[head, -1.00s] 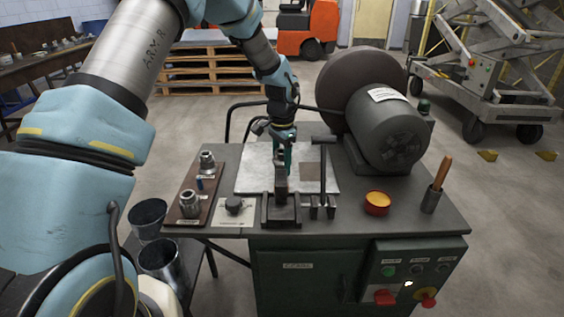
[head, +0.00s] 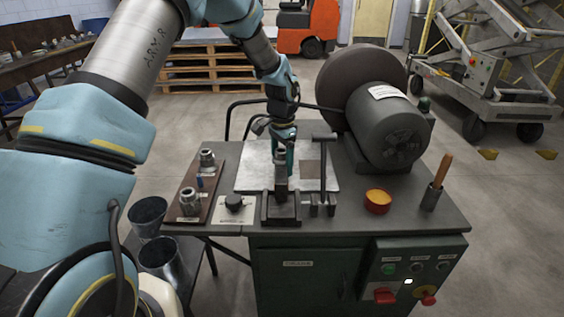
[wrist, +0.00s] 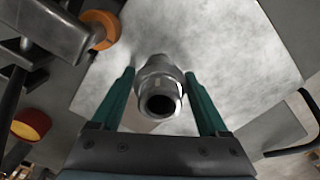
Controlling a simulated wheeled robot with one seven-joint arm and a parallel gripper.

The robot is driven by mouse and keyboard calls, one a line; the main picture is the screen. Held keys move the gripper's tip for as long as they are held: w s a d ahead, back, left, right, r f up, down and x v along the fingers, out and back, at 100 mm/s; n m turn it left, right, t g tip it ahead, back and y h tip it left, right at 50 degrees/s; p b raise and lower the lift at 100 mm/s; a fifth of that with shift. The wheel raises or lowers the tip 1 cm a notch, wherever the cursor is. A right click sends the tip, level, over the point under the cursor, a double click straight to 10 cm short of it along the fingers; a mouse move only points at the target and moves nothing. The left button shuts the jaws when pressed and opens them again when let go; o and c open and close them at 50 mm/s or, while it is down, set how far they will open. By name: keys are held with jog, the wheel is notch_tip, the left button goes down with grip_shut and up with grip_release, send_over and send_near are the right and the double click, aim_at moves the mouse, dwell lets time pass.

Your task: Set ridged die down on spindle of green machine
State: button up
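My gripper (wrist: 160,75) has two teal fingers, one on each side of a grey metal die (wrist: 160,92). The fingertips appear to press against its sides. The die is round and stepped, with a dark bore facing the wrist camera. In the head view my gripper (head: 281,165) points down over the front middle of the green machine (head: 300,278). The die and the spindle cannot be made out clearly there, and whether the die touches the spindle cannot be told.
A brown board (head: 208,213) with metal fittings lies left of my gripper. A black T-handle (head: 323,160) stands close on the right. A red-yellow cup (head: 377,201), a tool holder (head: 431,198) and a large motor (head: 388,130) are farther right. A pale metal sheet (head: 250,172) lies behind.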

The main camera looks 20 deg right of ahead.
jog(key=shift+o, duration=0.7)
notch_tip(320, 180, up, 11)
jog(key=b, duration=0.2)
jog(key=shift+f, duration=0.15)
jog(key=s+a+r+n, duration=0.15)
jog(key=a+n, duration=0.55)
jog(key=a, duration=1.4)
jog(key=s+a+n, duration=0.4)
jog(key=a, duration=0.4)
jog(key=s+a+n+t, duration=0.1)
jog(key=s+a+n, duration=0.3)
jog(key=a, duration=0.4)
jog(key=shift+s+f+t, duration=0.3)
jog(key=shift+s+f, duration=0.15)
jog(key=shift+s, duration=0.35)
